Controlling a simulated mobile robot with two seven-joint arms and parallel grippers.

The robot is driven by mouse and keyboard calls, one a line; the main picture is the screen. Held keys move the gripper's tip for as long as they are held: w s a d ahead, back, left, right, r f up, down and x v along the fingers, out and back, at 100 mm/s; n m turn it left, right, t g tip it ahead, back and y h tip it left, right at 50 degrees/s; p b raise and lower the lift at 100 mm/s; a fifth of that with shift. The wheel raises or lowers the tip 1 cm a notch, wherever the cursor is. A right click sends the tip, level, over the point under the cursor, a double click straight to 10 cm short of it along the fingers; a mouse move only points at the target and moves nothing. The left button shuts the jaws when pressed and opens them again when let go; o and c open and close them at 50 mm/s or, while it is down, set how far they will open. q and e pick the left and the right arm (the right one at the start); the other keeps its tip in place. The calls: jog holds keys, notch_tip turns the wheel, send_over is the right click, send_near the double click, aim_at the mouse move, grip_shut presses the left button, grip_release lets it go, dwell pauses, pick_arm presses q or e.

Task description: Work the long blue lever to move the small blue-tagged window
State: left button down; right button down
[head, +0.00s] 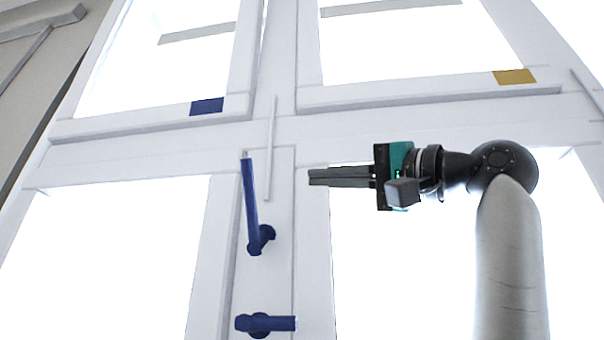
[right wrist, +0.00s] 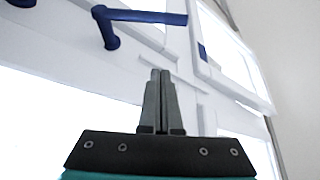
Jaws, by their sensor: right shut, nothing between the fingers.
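The long blue lever (head: 250,195) stands nearly upright on the white middle post, its pivot at the lower end. In the right wrist view the lever (right wrist: 145,16) runs across the top. The small window's blue tag (head: 206,106) is on the lower frame of the upper left window (head: 150,122); the tag also shows in the right wrist view (right wrist: 202,50). My right gripper (head: 312,177) is shut and empty, to the right of the lever and apart from it, fingers pointing left. My left gripper is out of view.
A shorter blue handle (head: 270,323) lies level on the post below the lever. The upper right window has a yellow tag (head: 514,76). A thin white upright bar (head: 270,150) stands between the lever and my right gripper in the picture.

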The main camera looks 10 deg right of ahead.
jog(key=w+a+p, duration=0.3)
jog(key=a+p, duration=0.1)
jog(key=a, duration=0.4)
jog(key=shift+r, duration=0.2)
dwell(0.4)
